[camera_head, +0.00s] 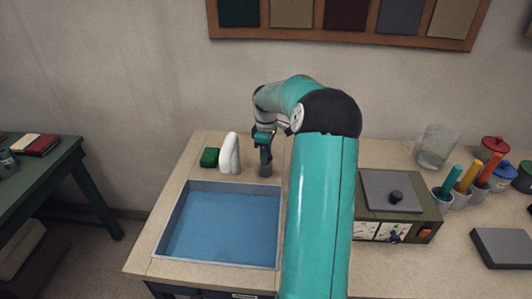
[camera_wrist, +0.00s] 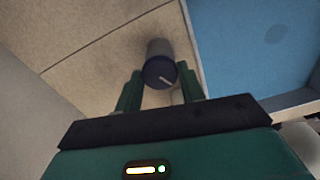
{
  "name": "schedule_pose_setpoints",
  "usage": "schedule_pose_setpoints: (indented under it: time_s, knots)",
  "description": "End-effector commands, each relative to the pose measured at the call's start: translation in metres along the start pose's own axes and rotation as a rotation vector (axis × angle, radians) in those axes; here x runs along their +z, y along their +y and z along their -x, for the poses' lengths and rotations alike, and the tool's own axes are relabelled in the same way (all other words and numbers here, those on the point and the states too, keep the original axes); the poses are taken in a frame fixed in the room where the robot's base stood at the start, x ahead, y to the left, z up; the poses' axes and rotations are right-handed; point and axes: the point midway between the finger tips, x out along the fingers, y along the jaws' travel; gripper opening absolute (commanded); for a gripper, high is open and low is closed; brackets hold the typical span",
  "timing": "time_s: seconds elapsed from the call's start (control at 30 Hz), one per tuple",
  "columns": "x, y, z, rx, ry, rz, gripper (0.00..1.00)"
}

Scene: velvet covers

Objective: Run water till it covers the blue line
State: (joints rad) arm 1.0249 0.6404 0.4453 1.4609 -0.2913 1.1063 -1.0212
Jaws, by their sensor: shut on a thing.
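The sink basin (camera_head: 175,257) has a pale rim and a blue surface (camera_head: 222,225) inside, which looks like water. No separate blue line can be made out. The white spout (camera_head: 229,155) stands at the basin's back edge; no stream shows from it. My gripper (camera_head: 264,158) points down behind the basin, right of the spout. The knob also shows in the head view (camera_head: 265,170). The blue surface fills the wrist view's upper right (camera_wrist: 245,50).
A green sponge (camera_head: 210,157) lies left of the spout. Right of my arm stand a box with a grey lid (camera_head: 391,190), a clear glass (camera_head: 436,147) and several cups with coloured sticks. A green table (camera_head: 45,180) is at the far left.

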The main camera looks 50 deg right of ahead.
Motion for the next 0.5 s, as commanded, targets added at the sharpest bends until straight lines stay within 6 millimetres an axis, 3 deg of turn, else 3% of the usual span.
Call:
schedule_pose_setpoints:
  time_s: [0.2,0.23,0.3,0.5]
  knots:
    - [0.0007,0.0004,0.0014,0.002,-0.001,0.000,0.16]
    - [0.0007,0.0004,0.0014,0.002,-0.001,0.000,0.45]
    - [0.0007,0.0004,0.0013,0.002,-0.001,-0.001,0.59]
    - [0.0004,0.0002,0.0007,0.001,-0.001,-0.001,0.61]
